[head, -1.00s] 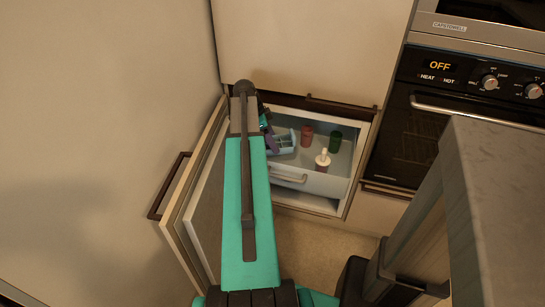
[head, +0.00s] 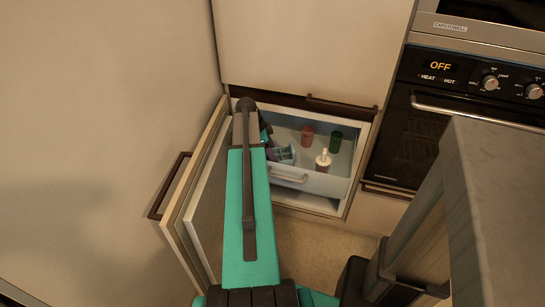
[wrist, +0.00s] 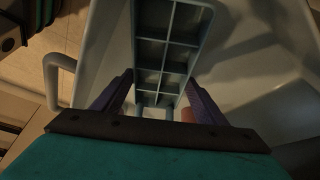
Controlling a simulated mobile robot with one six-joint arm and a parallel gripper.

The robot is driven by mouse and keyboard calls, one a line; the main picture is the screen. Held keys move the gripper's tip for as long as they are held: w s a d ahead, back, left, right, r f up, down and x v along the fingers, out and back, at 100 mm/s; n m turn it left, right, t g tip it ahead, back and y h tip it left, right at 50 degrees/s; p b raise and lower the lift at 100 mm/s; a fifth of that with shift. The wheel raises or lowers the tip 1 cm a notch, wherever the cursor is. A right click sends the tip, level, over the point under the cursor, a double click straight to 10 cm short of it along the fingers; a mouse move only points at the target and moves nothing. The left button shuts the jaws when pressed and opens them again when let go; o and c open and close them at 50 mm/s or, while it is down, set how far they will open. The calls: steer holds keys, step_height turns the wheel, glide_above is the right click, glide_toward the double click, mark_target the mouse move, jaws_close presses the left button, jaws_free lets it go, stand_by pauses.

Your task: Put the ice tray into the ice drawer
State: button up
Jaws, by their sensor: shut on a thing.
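The blue-grey ice tray (head: 287,156) with its several square compartments is inside the open ice drawer (head: 320,184), at its left side. In the wrist view the tray (wrist: 168,45) stretches away between the purple fingers of my gripper (wrist: 160,88), which is shut on it. In the head view my arm hides most of my gripper and part of the tray. The drawer's pale wall and handle (wrist: 55,75) show at the left in the wrist view. I cannot tell whether the tray touches the drawer floor.
Inside the drawer stand a red jar (head: 307,135), a green jar (head: 335,141) and a red bottle with a white top (head: 323,161), right of the tray. An open door (head: 195,190) stands left of my arm. An oven (head: 430,135) is at the right.

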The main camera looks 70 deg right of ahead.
steer(key=shift+f, duration=1.2)
steer(key=shift+f, duration=0.15)
steer(key=o, duration=1.4)
steer(key=v, duration=1.2)
steer(key=shift+r, duration=0.25)
